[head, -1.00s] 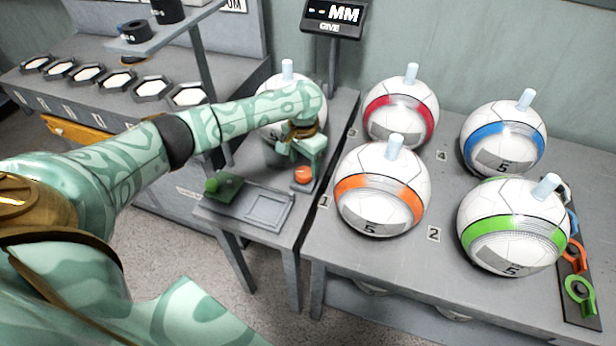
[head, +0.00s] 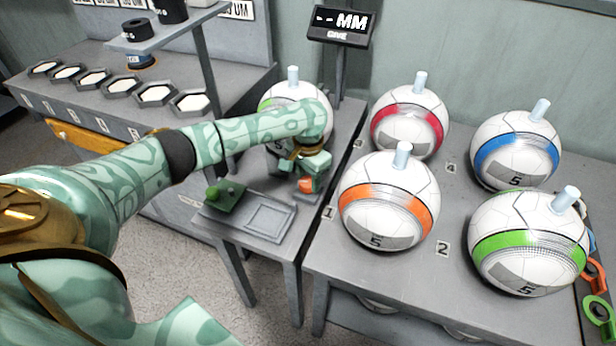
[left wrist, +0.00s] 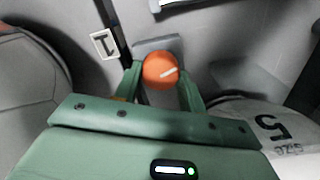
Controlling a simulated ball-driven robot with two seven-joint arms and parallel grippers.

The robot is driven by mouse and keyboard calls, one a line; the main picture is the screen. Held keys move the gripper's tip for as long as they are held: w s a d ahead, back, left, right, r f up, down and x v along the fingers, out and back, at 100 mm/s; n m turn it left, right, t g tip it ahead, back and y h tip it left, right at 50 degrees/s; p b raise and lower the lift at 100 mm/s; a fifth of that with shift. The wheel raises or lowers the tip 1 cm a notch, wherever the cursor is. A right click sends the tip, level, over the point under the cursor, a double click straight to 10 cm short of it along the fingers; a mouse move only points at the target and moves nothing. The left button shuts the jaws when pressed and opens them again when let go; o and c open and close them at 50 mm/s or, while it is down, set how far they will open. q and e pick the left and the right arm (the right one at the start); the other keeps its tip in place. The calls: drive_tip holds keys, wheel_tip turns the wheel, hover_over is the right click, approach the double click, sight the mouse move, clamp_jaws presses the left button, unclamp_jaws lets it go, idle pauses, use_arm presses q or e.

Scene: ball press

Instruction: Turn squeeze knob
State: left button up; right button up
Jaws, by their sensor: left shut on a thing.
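The squeeze knob is a round orange knob (head: 306,185) on a small grey base at the right edge of the left bench. In the left wrist view the orange knob (left wrist: 160,70) shows a white mark, tilted up to the right. My left gripper (head: 309,180) points down over the knob, with its green fingers (left wrist: 160,84) on either side of it, shut on it. A white ball (head: 290,95) with a green patch stands behind my left wrist, partly hidden. The display (head: 341,25) reads "-- MM" and "GIVE". My right gripper is not in view.
A green block with a knob (head: 226,195) and a grey tray (head: 270,217) lie left of the orange knob. Balls with orange (head: 389,200), red (head: 410,120), blue (head: 515,148) and green (head: 530,240) bands stand on the right table. Hexagonal trays (head: 155,94) line the back bench.

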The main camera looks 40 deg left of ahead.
use_arm(q)
drive_tip(key=shift+r+p, duration=0.2)
drive_tip(key=shift+p, duration=0.2)
drive_tip(key=m+p, duration=0.2)
drive_tip(key=p, duration=0.3)
drive_tip(key=shift+d+r+p, duration=0.1)
drive_tip(key=shift+r+p, duration=0.1)
drive_tip(key=shift+p, duration=0.15)
drive_tip(key=shift+f+m+p, duration=0.2)
drive_tip(key=shift+m+p, duration=0.15)
drive_tip(key=shift+m, duration=0.25)
drive_tip(key=m, duration=0.2)
drive_tip(key=shift+f+m, duration=0.25)
drive_tip(key=shift+m, duration=0.15)
drive_tip(key=shift+s+m+p, duration=0.1)
drive_tip(key=shift+m+p, duration=0.2)
drive_tip(key=shift+m, duration=2)
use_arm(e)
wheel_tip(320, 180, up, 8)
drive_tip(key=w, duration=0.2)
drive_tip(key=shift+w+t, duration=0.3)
use_arm(q)
drive_tip(key=o, duration=1)
drive_tip(key=shift+c, duration=0.2)
